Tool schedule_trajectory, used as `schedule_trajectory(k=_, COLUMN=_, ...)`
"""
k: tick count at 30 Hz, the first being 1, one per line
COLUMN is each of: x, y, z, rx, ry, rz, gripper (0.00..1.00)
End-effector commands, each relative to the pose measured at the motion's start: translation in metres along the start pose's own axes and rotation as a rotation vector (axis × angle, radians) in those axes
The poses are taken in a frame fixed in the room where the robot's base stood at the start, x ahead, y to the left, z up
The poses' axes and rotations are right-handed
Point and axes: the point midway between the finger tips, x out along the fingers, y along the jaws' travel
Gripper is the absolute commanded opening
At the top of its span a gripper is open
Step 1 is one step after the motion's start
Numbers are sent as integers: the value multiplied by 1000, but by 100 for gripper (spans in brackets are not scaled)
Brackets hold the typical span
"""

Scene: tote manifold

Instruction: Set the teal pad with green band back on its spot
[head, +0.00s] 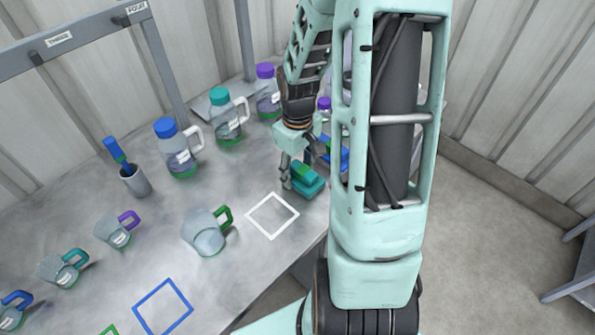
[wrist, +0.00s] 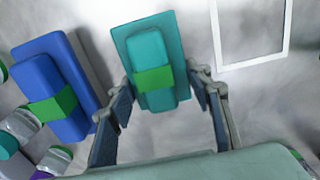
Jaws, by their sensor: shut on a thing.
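The teal pad with a green band (head: 308,184) has a raised block on a wider flat base. It also shows in the wrist view (wrist: 151,50). I cannot tell whether the base touches the table. A white square outline (head: 286,203) is marked on the table just left of the pad in the head view. In the wrist view the outline (wrist: 251,62) lies to the pad's right, and the pad is outside it.
A blue pad with a green band (wrist: 66,95) lies close beside the teal one. Bottles with blue (head: 166,127), teal and purple caps stand behind. A clear mug (head: 203,233) with a green handle stands left of the white outline. A blue outline (head: 178,293) is nearer the front.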

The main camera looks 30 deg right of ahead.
Motion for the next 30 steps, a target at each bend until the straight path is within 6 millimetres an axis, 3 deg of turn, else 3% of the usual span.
schedule_trajectory(k=3, x=5, y=0, z=0, rx=-1, ry=0, rz=0, gripper=7)
schedule_trajectory(k=4, x=4, y=0, z=0, rx=-1, ry=0, rz=0, gripper=48)
schedule_trajectory(k=8, x=3, y=0, z=0, rx=0, ry=0, rz=0, gripper=63)
schedule_trajectory(k=20, x=-4, y=0, z=0, rx=0, ry=1, rz=1, gripper=64)
schedule_trajectory(k=30, x=-70, y=1, z=-1, rx=0, ry=5, rz=5, gripper=64)
